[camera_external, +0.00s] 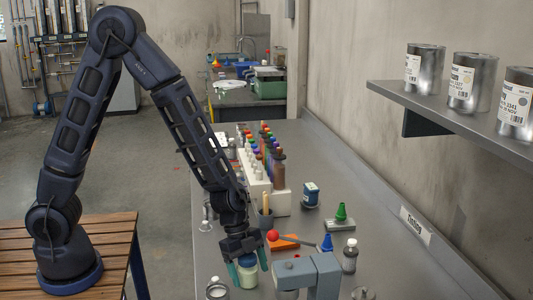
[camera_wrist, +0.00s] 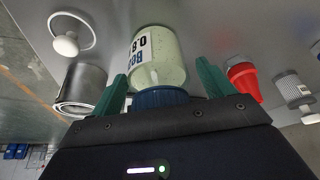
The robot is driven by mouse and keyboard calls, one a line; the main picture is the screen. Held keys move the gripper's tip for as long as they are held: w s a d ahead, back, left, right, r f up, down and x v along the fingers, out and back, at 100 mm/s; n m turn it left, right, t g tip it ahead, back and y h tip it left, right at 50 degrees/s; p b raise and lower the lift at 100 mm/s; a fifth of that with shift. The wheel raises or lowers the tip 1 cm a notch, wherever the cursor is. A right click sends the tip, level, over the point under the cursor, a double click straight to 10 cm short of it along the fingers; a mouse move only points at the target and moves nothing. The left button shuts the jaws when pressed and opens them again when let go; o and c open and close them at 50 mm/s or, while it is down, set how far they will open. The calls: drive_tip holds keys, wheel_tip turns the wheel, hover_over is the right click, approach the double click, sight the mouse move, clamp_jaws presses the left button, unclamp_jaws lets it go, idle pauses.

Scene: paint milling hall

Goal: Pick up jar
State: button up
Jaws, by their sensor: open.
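The jar (camera_wrist: 160,58) is pale green and translucent, with a blue lid and a white label. In the wrist view it lies between the two green fingers of my gripper (camera_wrist: 163,82), its lid toward the palm. The fingers are apart, and I cannot tell whether either touches the jar. In the external view my gripper (camera_external: 248,268) points down over the bench, with the jar (camera_external: 247,275) between its fingers. The wrist and fingers hide the upper part of the jar there.
A grey-blue bench device (camera_external: 322,272) stands close right of my gripper. A shelf (camera_external: 455,115) holds cans.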

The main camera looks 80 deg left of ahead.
drive_tip(key=c, duration=1.6)
